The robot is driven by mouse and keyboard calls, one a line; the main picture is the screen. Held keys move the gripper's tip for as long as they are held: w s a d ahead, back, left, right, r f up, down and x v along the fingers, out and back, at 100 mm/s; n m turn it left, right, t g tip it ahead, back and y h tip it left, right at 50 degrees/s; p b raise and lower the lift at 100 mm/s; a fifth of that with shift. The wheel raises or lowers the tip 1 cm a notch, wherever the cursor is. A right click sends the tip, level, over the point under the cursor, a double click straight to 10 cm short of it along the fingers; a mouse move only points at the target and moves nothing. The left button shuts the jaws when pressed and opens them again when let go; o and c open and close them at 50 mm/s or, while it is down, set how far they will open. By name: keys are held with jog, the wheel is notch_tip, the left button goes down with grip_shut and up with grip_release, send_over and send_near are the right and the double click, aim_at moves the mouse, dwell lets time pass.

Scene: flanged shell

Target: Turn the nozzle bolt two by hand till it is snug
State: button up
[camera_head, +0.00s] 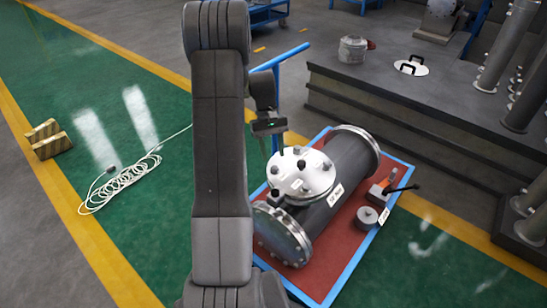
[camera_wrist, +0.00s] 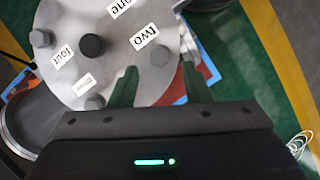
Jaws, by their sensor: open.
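The white round nozzle cover (camera_head: 312,180) sits on top of the dark grey shell (camera_head: 350,160), and it fills the upper left of the wrist view (camera_wrist: 120,65). Labels "one", "two", "four" and a blurred one are on it, around a dark central knob (camera_wrist: 92,45). A grey bolt head, nozzle bolt two (camera_wrist: 160,56), stands at the rim beside the label "two" (camera_wrist: 145,36). My gripper (camera_wrist: 159,68) is open and empty. Its two fingers are apart, with the bolt head just ahead of the gap between their tips. In the head view my gripper (camera_head: 275,145) hangs by the cover's far left edge.
The shell lies on a red, blue-edged cart (camera_head: 345,263) with a blue handle. A round grey part (camera_head: 367,217) and an orange-and-black tool (camera_head: 381,190) lie at its right. A grey platform (camera_head: 400,100) stands behind. A white cable coil (camera_head: 120,182) lies on the open green floor.

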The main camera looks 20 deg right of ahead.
aim_at(275, 167)
jog(key=p+v, duration=0.1)
jog(key=v, duration=0.9)
jog(key=shift+r, duration=0.15)
jog(key=shift+w, duration=0.1)
jog(key=b+x, duration=0.1)
jog(key=x, duration=1.3)
jog(key=shift+b, duration=0.4)
